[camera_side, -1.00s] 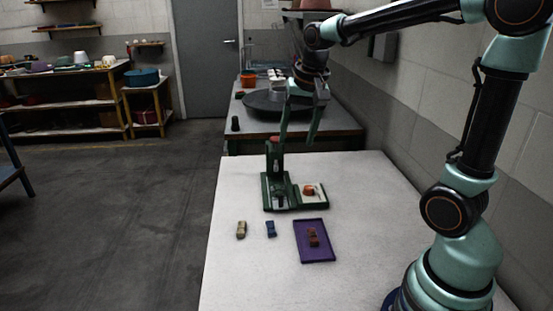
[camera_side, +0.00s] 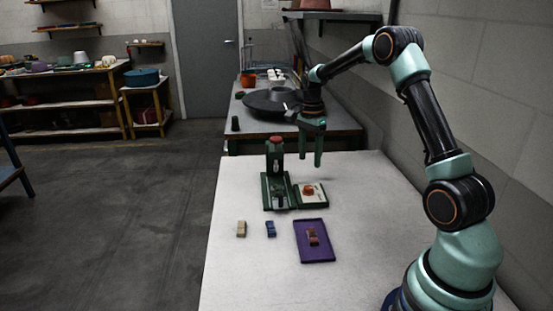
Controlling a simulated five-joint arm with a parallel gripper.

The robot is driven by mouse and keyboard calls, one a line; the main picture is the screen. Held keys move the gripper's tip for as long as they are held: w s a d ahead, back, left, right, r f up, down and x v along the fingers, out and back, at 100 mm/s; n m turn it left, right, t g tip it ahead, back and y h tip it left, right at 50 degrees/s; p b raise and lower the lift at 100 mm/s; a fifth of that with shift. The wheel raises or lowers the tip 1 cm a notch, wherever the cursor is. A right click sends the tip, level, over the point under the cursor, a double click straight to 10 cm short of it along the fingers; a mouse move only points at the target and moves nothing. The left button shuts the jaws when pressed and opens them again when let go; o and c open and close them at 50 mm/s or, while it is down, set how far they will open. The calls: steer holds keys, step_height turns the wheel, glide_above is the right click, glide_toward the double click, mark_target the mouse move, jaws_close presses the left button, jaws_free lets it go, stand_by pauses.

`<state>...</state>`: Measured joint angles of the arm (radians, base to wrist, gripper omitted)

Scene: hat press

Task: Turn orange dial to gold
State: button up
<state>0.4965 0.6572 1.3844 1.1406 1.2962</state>
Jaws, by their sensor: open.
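The orange dial (camera_side: 309,190) sits on a pale panel on the right half of a dark green press (camera_side: 276,188) on the white table. The press's left half carries a green upright with a red knob (camera_side: 276,141) on top. Colour marks around the dial, gold included, are too small to make out, so I cannot tell where it points. My gripper (camera_side: 311,160) points down, open and empty, above and apart from the dial. Its two fingers show close together from this side.
A purple tray (camera_side: 326,256) with a brownish-orange piece lies in front of the press. A tan block (camera_side: 241,229) and a blue block (camera_side: 270,229) lie left of it. A grey bench (camera_side: 345,124) with a dark round disc stands behind.

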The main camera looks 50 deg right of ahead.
mark_target(309, 187)
steer(key=f, duration=0.9)
steer(key=shift+s+f, duration=0.2)
steer(key=shift+f, duration=0.15)
jaws_close()
